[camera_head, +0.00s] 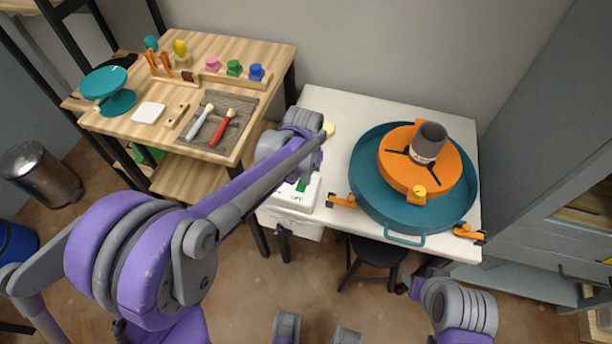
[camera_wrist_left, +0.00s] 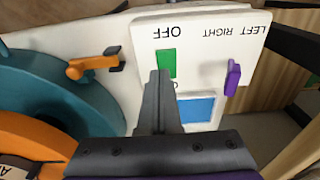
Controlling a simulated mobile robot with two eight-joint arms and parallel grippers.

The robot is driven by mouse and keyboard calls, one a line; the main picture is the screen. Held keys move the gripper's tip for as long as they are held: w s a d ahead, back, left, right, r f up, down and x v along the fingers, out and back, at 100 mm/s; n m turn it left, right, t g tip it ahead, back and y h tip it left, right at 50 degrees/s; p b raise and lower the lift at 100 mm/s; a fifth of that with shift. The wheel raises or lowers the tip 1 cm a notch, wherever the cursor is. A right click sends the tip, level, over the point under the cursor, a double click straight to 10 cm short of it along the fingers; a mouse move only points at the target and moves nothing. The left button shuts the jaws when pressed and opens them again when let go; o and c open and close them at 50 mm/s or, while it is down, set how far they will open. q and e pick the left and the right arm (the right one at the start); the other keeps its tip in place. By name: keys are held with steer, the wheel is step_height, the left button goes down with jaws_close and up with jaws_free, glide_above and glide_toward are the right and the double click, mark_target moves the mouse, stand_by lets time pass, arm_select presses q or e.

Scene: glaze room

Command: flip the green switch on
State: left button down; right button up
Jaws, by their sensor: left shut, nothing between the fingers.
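The green switch (camera_head: 301,185) is on a white control box (camera_head: 308,200) at the front left of the white table. In the left wrist view the green switch (camera_wrist_left: 167,62) sits beside the upside-down word OFF. My left gripper (camera_head: 310,178) is shut and empty, reaching down over the box. In the left wrist view its fingertips (camera_wrist_left: 159,74) overlap the lower end of the switch; I cannot tell whether they touch it. The label at the other end is mostly hidden behind the fingers. My right gripper (camera_head: 408,285) is low at the right, its jaws unclear.
A purple switch (camera_wrist_left: 232,78) marked LEFT RIGHT and a blue square (camera_wrist_left: 197,109) are close to the green switch. A teal basin (camera_head: 365,197) with an orange wheel (camera_head: 396,172) and grey cup (camera_head: 430,143) stands right of the box. A wooden table (camera_head: 222,48) is at left.

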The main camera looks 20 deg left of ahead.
arm_select(q)
steer(key=r+p, duration=0.1)
steer(key=r, duration=0.1)
steer(key=r+p, duration=0.1)
steer(key=r, duration=0.1)
steer(key=shift+w+p, duration=0.3)
steer(key=shift+p, duration=0.05)
step_height(320, 180, up, 10)
steer(key=w, duration=0.1)
steer(key=shift+w+p, duration=0.3)
steer(key=shift+f, duration=0.15)
steer(key=s+a+t+p, duration=0.2)
steer(key=s, duration=0.9)
steer(key=s+a+f+t+p, duration=0.1)
steer(key=s+a+t+p, duration=0.1)
steer(key=s, duration=0.9)
steer(key=shift+a+t, duration=0.3)
steer(key=shift+a, duration=0.15)
